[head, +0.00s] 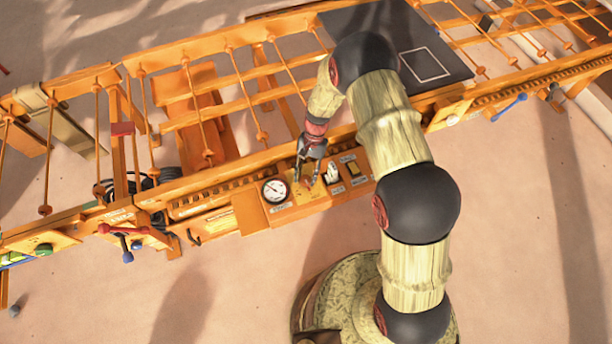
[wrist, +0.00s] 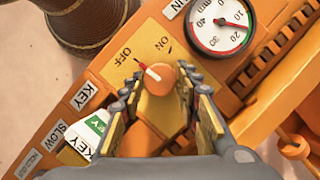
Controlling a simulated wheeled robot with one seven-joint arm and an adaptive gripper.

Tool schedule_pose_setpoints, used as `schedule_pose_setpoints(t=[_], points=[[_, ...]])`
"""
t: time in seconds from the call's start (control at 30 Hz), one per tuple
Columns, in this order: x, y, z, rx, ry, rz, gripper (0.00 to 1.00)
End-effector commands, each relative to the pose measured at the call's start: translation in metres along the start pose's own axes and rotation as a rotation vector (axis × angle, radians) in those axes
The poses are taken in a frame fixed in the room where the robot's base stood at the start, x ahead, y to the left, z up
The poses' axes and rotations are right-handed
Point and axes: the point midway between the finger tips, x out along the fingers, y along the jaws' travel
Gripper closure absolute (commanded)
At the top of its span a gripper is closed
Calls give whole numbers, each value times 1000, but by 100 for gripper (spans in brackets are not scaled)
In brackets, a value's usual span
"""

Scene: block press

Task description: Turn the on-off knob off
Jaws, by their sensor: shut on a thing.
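The on-off knob (wrist: 161,78) is an orange round knob on a yellow plate (wrist: 160,108) printed ON and OFF. Its white and red pointer is turned to the upper left in the wrist view, towards the OFF label (wrist: 124,57) and away from the ON label (wrist: 164,45). My gripper (wrist: 163,84) has one finger on each side of the knob and is shut on it. In the head view my gripper (head: 307,174) reaches down onto the orange control panel (head: 252,213). The knob cannot be made out clearly there.
A round dial gauge (wrist: 220,24) sits close beside the knob; it also shows in the head view (head: 275,190). A white key piece (wrist: 92,130) is on the knob's other side. Orange rails and rods (head: 205,100) rise behind the panel. Open sandy floor (head: 520,250) lies at the right.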

Motion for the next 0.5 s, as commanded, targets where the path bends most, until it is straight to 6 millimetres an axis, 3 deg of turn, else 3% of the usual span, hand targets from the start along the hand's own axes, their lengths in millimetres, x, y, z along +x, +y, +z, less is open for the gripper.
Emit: schedule_pose_setpoints(t=[0.1,0.13,0.43,0.5], points=[[0,0,0,-1,1,-1,93],[0,0,0,-1,1,-1,67],[0,0,0,0,0,-1,50],[0,0,0,1,0,0,50]])
